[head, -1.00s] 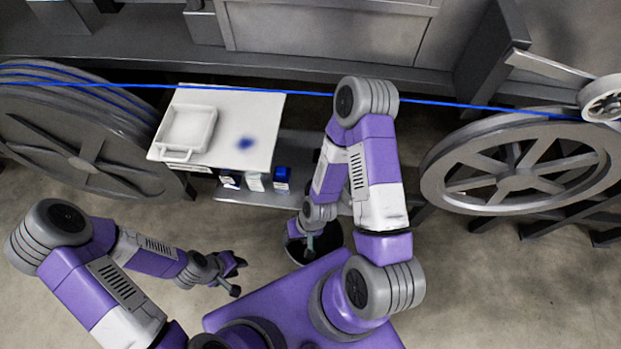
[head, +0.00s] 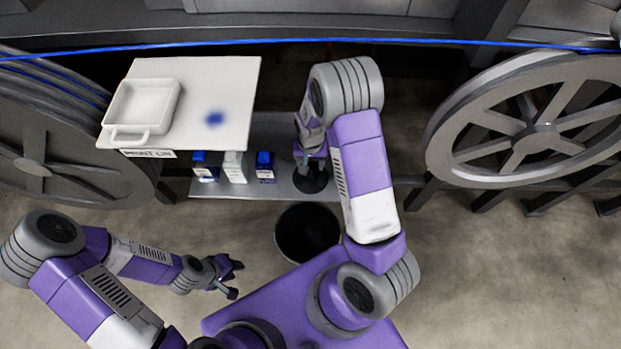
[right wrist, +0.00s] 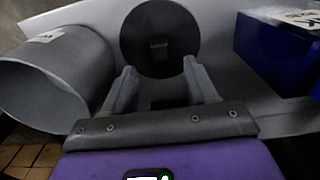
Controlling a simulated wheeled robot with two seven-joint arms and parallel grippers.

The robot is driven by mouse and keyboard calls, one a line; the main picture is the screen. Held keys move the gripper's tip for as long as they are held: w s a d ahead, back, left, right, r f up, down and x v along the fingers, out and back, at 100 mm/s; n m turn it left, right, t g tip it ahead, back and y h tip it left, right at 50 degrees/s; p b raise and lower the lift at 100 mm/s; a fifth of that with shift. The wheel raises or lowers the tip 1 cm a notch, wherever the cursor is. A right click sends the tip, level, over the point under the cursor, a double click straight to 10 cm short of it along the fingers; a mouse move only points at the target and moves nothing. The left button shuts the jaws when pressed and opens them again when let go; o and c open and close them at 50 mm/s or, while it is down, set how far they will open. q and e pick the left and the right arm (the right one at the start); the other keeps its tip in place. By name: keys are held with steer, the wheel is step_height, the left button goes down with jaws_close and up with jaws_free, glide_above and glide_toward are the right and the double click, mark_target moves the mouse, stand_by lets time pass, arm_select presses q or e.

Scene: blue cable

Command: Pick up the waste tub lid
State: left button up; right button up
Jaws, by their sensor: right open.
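The waste tub lid (right wrist: 160,35) is a dark round disc with a small block-like knob, lying on the grey shelf. In the head view the lid (head: 311,181) shows partly, below my right gripper. My right gripper (right wrist: 158,84) is open, its two fingers apart on either side of the knob's line and short of it; nothing is between them. The open waste tub (head: 307,233) is a dark round tub on the floor in front of the shelf. My left gripper (head: 232,277) hangs over the floor at left, empty, its fingers apart.
A white table (head: 230,85) holds a white tray (head: 142,105) and a blue stain. A blue cable (head: 400,40) runs across the back between large reels.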

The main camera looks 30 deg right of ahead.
mark_target(311, 173)
step_height(311, 173, down, 5)
steer(key=shift+s+a+f+b, duration=0.1)
steer(key=shift+s+b, duration=0.05)
steer(key=shift+b, duration=0.9)
jaws_close()
steer(key=shift+r, duration=0.2)
